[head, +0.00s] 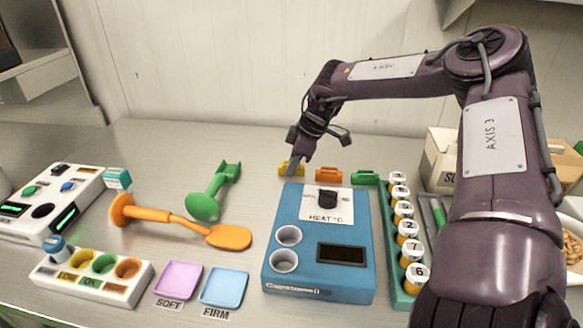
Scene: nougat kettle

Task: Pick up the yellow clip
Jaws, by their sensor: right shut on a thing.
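The yellow clip (284,169) is at the back of the metal table, behind the blue heat box. It is the leftmost of a row with an orange clip (329,176) and a green clip (365,178). My right gripper (292,168) reaches down over the yellow clip and is shut on it, hiding part of it. The clip appears at table height; I cannot tell whether it is clear of the surface. My left gripper is not in view.
The blue heat box (320,272) stands just in front of the clips. A rack of numbered jars (404,302) is to its right. A green tool (205,205) and an orange spatula (228,237) lie left. The table's back left is clear.

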